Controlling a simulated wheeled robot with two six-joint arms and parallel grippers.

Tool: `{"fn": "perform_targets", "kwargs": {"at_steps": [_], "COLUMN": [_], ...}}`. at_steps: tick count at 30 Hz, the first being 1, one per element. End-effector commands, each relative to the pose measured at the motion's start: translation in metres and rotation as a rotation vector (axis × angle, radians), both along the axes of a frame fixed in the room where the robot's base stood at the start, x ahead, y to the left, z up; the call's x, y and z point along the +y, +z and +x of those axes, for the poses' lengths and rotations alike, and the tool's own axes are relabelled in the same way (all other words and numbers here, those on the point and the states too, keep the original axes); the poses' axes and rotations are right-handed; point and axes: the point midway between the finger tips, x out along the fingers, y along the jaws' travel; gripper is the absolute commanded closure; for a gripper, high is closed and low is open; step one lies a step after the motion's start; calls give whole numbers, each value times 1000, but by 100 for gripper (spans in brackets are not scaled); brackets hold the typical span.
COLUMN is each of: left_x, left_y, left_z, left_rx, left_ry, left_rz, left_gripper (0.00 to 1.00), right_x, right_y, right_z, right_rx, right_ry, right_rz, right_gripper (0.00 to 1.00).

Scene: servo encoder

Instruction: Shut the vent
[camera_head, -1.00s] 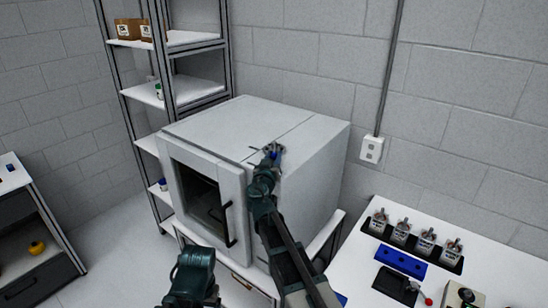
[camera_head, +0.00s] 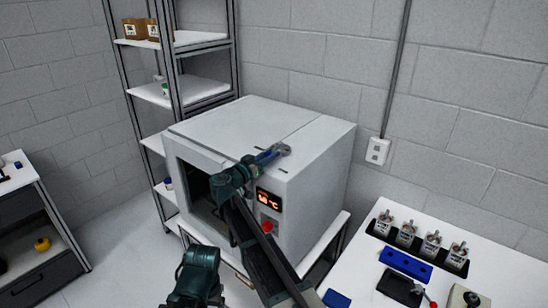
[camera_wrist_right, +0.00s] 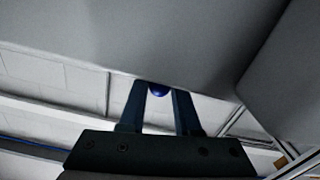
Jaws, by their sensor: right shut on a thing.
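The white oven (camera_head: 325,170) stands in the middle of the head view. The blue vent knob (camera_head: 267,155) is on its top, near the front right. It also shows in the right wrist view as a round blue end (camera_wrist_right: 158,90) between the two fingers. My right gripper (camera_head: 276,152) lies low across the oven top, shut on this knob. The fingers partly hide the knob and the vent under it, so I cannot tell how far the vent is open.
The oven's front has a lit red display (camera_head: 268,199) and a red button (camera_head: 268,227). A white table (camera_head: 362,255) at right holds several metal parts and a blue block (camera_head: 405,264). A shelf rack (camera_head: 180,95) stands behind left.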

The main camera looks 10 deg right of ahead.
Motion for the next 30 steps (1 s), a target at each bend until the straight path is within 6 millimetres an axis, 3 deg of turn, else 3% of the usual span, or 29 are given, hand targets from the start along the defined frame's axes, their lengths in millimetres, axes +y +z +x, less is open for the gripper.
{"fn": "perform_targets", "kwargs": {"at_steps": [1, 12, 29, 30], "left_x": [0, 0, 0, 0], "left_y": [0, 0, 0, 0], "left_z": [0, 0, 0, 0], "left_rx": [0, 0, 0, 0], "left_ry": [0, 0, 0, 0], "left_rz": [0, 0, 0, 0], "left_gripper": [24, 24, 24, 24], "right_x": [5, 12, 13, 13], "right_y": [0, 0, 0, 0], "right_z": [7, 14, 14, 14], "right_rx": [0, 0, 0, 0], "right_ry": [-28, -183, -210, -210], "right_rz": [1, 0, 0, 0], "right_gripper": [100, 100, 100, 61]}}
